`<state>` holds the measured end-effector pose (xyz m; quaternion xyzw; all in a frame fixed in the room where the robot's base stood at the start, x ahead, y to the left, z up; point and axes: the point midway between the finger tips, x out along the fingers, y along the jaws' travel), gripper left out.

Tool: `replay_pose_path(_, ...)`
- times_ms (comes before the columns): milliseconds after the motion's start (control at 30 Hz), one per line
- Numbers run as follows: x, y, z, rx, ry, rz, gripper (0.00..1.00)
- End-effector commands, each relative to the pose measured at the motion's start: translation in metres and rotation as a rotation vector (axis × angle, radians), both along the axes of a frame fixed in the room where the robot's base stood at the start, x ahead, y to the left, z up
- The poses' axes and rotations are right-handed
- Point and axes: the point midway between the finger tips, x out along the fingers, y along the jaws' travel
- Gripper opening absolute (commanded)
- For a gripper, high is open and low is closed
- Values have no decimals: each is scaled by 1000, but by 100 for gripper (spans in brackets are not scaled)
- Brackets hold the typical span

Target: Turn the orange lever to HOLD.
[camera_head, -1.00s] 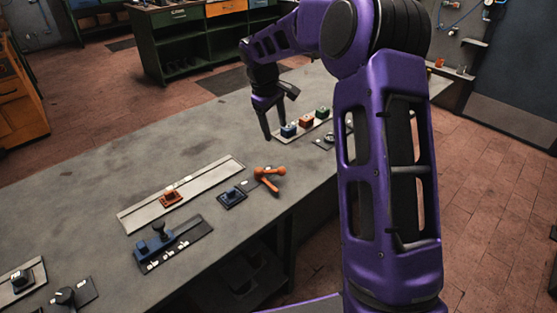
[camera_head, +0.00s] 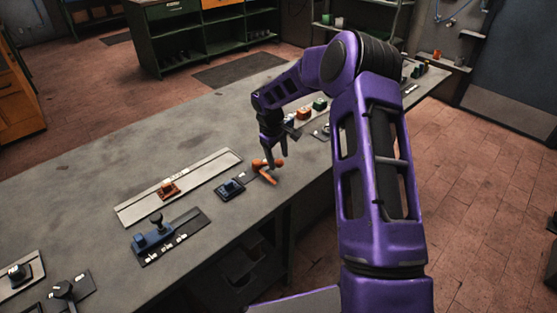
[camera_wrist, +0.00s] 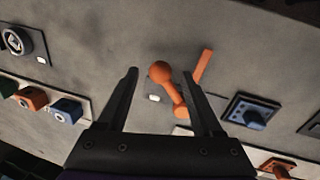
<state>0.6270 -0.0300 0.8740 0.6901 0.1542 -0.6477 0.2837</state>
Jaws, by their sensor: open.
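The orange lever (camera_head: 268,178) stands on the bench, beside the small blue device on a dark plate (camera_head: 230,188). In the wrist view the orange lever (camera_wrist: 170,87) shows a round knob on an arm, and an orange bar lies behind the right finger. My gripper (camera_head: 275,160) is over the lever in the head view, and partly covers it. In the wrist view my gripper (camera_wrist: 160,72) is open, with the knob between the fingers in the picture. I cannot tell whether a finger touches the lever. No readable HOLD mark shows.
A pale rail with an orange block (camera_head: 168,190) and a blue slider with a black knob (camera_head: 157,232) lie to the left. Blue, orange and green buttons (camera_wrist: 36,99) stand on a strip on the other side. Bare bench (camera_head: 90,175) lies at the far left.

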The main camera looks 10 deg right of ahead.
Motion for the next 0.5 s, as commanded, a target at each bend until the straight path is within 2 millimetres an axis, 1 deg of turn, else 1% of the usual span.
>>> replay_pose_path(33,1,-1,-6,1,1,0,67)
replay_pose_path(167,1,-2,-13,2,0,-1,67)
replay_pose_path(433,2,-2,-14,1,-1,0,67)
replay_pose_path(467,2,-2,-14,1,-1,0,66)
replay_pose_path(500,2,-2,-14,0,-1,0,58)
